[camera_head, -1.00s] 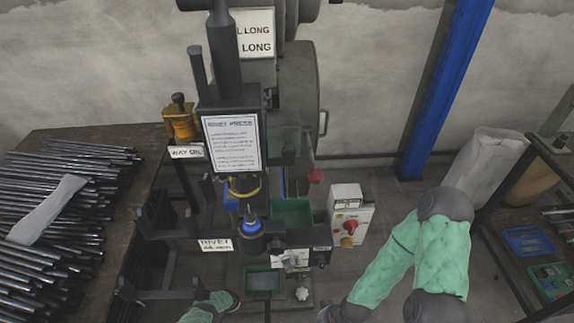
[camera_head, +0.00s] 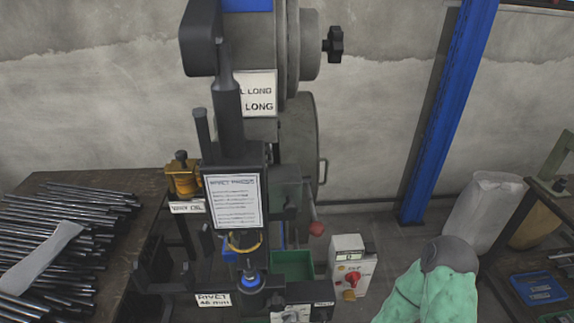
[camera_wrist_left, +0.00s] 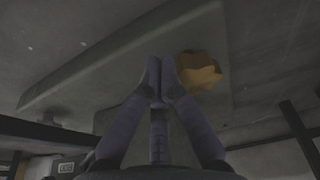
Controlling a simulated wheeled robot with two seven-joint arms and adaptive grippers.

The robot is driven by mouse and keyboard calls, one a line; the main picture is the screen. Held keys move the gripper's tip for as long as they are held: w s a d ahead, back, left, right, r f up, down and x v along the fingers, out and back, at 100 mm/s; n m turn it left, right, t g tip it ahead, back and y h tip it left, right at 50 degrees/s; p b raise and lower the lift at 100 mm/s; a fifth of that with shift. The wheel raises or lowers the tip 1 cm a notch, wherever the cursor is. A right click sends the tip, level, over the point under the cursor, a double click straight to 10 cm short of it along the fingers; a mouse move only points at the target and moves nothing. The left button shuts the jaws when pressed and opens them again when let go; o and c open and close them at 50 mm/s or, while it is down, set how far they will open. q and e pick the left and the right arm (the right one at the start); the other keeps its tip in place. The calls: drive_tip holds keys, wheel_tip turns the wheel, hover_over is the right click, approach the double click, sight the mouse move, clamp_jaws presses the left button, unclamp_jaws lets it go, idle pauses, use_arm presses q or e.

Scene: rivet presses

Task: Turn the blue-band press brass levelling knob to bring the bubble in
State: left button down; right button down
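A brass-coloured lobed knob (camera_wrist_left: 200,70) shows in the left wrist view, against a grey casting. My left gripper (camera_wrist_left: 160,72) has its fingertips together just left of the knob in that picture, with nothing visible between them. Whether they touch the knob I cannot tell. My left gripper is outside the head view. My right arm (camera_head: 437,285) shows at lower right; its gripper is out of frame. No bubble is visible.
Steel rods (camera_head: 50,240) lie on a bench at left. A control box (camera_head: 350,267) with a red knob and a green bin (camera_head: 292,264) stand right of the press. A blue post (camera_head: 450,110) and a shelf with a blue tray (camera_head: 538,288) are farther right.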

wheel_tip(320, 180, up, 6)
drive_tip(key=p, duration=0.5)
drive_tip(key=shift+f, duration=0.25)
